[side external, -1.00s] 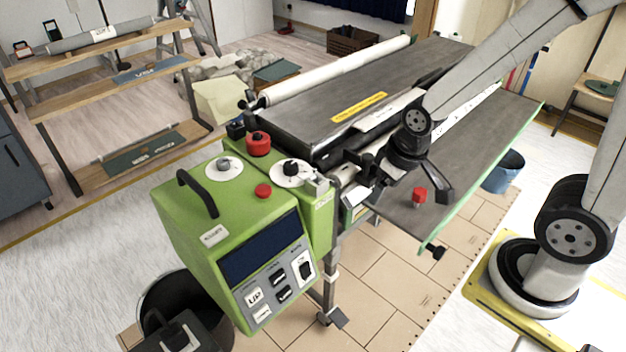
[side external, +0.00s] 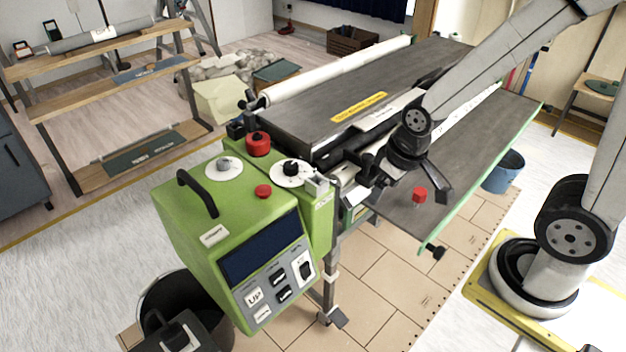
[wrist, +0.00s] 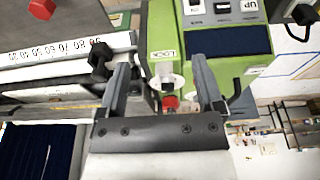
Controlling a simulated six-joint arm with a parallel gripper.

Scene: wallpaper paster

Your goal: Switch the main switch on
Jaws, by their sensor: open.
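The main switch looks to be the black rocker (side external: 305,269) on a white plate, at the right end of the grey control panel of the green machine (side external: 215,232). I cannot tell its on or off position. In the wrist view the panel (wrist: 215,14) is upside down at the top, with the white plate (wrist: 193,7) partly cut off by the frame edge. My gripper (side external: 405,180) is open and empty, to the right of and above the panel, apart from the switch. In the wrist view my gripper (wrist: 160,75) has its fingers spread, with the machine's side beyond them.
A black carry handle (side external: 197,193), red knobs (side external: 258,144) and white dials (side external: 223,167) stick up from the machine. The grey paster table (side external: 345,100) extends behind. A red clamp knob (side external: 419,195) stands on the side board. The space before the panel is clear.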

